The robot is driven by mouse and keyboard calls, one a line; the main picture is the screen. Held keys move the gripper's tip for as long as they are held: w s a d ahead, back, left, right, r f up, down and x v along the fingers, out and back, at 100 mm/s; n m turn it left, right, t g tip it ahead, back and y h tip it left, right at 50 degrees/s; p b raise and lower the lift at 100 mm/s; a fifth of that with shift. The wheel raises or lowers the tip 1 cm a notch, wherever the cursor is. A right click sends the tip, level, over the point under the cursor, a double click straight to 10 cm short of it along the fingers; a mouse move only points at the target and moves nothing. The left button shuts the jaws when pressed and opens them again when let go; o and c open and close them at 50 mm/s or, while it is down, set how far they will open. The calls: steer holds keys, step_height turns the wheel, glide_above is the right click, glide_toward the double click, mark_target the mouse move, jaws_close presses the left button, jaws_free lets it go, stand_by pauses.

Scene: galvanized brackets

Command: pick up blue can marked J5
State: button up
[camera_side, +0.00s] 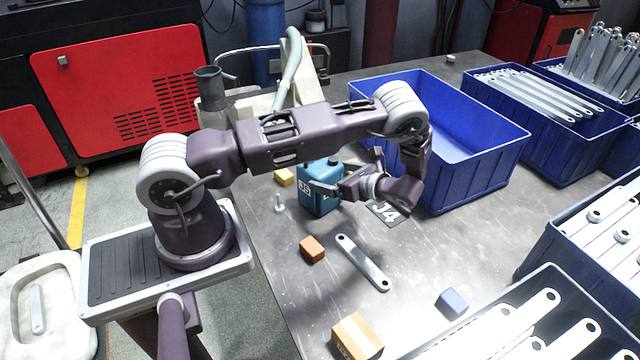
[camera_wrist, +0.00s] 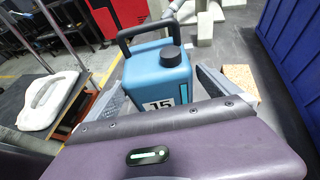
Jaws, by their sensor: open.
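The blue can (camera_side: 316,200) stands upright on the metal table, with a dark handle and cap on top and a white label on its side. The wrist view shows the can (camera_wrist: 158,75) close ahead, its label reading like J5. My gripper (camera_side: 342,184) is open at the can's right side, lying low and roughly level. In the wrist view, my gripper's fingers (camera_wrist: 160,88) reach forward on either side of the can, with the can's body between them. I cannot tell whether either finger touches it. Part of the can is hidden behind my gripper.
A dark J4 mark (camera_side: 388,213) is on the table below my wrist. A yellow block (camera_side: 284,176) and a bolt (camera_side: 279,203) lie near the can. An orange block (camera_side: 312,249) and a flat bracket (camera_side: 362,263) lie in front. A blue bin (camera_side: 470,168) stands right.

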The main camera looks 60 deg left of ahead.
steer(key=x, duration=0.5)
steer(key=shift+s+a, duration=0.15)
steer(key=shift+s, duration=0.05)
steer(key=c, duration=1.7)
steer(key=shift+r, duration=0.25)
steer(key=shift+c, duration=0.5)
